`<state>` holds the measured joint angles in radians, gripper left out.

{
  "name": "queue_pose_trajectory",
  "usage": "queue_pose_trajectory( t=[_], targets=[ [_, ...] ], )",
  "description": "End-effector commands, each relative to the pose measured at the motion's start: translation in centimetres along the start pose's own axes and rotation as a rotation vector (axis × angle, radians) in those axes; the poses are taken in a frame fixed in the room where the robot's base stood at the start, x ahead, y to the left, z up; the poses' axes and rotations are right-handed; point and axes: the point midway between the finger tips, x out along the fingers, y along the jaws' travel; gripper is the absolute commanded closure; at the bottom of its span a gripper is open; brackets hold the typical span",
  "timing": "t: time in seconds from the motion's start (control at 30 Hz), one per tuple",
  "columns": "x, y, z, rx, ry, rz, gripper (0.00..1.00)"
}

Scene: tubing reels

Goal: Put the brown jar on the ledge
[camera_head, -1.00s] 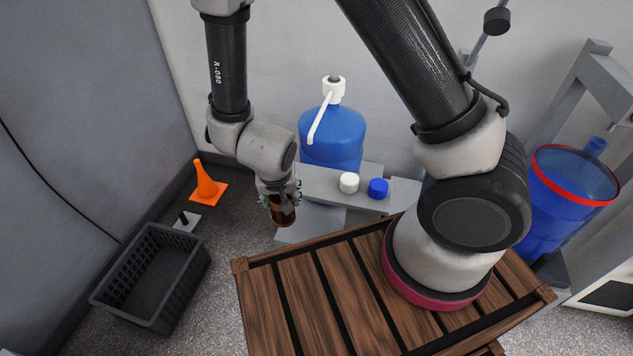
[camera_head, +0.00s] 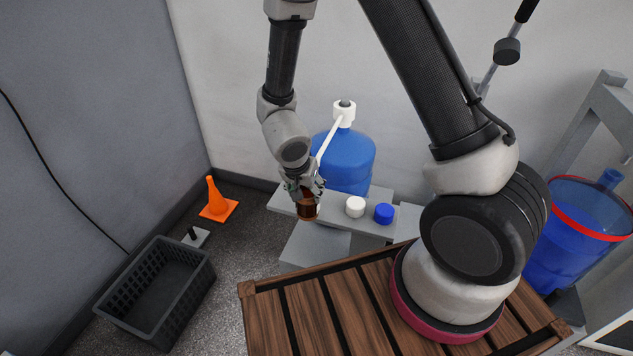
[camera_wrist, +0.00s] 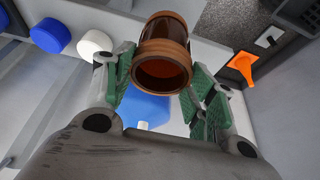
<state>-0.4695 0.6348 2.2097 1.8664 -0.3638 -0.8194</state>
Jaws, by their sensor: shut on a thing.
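The brown jar (camera_head: 308,208) is held in my gripper (camera_head: 304,190), with the fingers shut on its sides. In the wrist view the brown jar (camera_wrist: 163,55) sits between the green finger pads of my gripper (camera_wrist: 160,85), its round open mouth toward the camera. The ledge (camera_head: 338,222) is a grey shelf in front of the blue water bottle. The jar appears over the ledge's left part in the head view; I cannot tell whether it touches the surface.
A white cap (camera_head: 355,206) and a blue cap (camera_head: 384,213) stand on the ledge right of the jar. The blue water bottle (camera_head: 347,160) with a white pump stands behind. An orange cone (camera_head: 217,202) and a black crate (camera_head: 160,290) are on the floor at left. A slatted wooden surface (camera_head: 310,315) lies in front.

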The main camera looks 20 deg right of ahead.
Motion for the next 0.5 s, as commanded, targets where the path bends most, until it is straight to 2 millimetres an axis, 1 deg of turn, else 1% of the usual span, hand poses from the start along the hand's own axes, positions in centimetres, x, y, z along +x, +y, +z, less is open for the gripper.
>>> queue_pose_trajectory(
  t=[0.03, 0.1, 0.2, 0.3, 0.47, 0.5],
  targets=[
    [0.6, 0.1, -1.5, 0.009, 0.002, 0.001, 0.72],
    [1.4, 0.1, -3.4, 0.008, 0.002, 0.001, 0.72],
    [2.2, 0.0, -5.4, 0.006, 0.001, 0.0, 0.72],
    [2.8, 0.0, -6.6, 0.002, 0.0, 0.0, 0.72],
    [3.3, 0.0, -7.9, 0.001, 0.001, 0.0, 0.72],
    [3.7, 0.0, -8.0, -0.001, -0.001, 0.001, 0.72]
  ],
)
